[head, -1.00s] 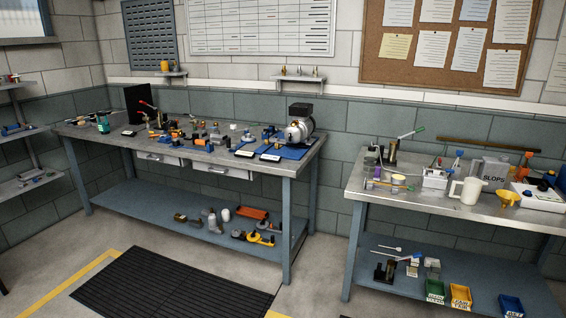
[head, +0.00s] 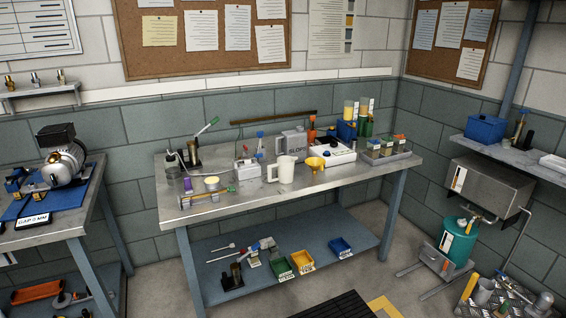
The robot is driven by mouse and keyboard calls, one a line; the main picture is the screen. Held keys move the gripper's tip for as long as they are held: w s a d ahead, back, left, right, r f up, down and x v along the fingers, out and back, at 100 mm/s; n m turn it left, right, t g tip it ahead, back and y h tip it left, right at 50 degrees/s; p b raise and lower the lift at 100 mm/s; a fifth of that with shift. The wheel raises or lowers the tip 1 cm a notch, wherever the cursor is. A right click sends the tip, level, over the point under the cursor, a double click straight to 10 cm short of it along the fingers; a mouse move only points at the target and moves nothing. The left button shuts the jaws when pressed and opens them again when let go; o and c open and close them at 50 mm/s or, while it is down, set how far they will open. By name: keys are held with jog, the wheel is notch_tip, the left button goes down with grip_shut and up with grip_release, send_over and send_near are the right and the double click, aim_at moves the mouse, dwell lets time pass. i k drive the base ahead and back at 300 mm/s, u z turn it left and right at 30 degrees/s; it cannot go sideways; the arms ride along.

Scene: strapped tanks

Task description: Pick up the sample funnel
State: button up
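The sample funnel (head: 316,163) is yellow and stands on the grey workbench (head: 236,206), right of the middle in the head view. A white jug (head: 286,170) is just to its left. A white device (head: 328,152) is close behind it and to its right. I cannot tell what the funnel rests on. My gripper is not in view.
Coloured bins (head: 302,260) are on the lower shelf. A green tank (head: 458,240) stands at right. Floor shows in front.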

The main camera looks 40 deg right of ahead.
aim_at(316, 164)
jog(key=z, duration=0.35)
jog(key=i, duration=0.9)
jog(key=z, duration=0.25)
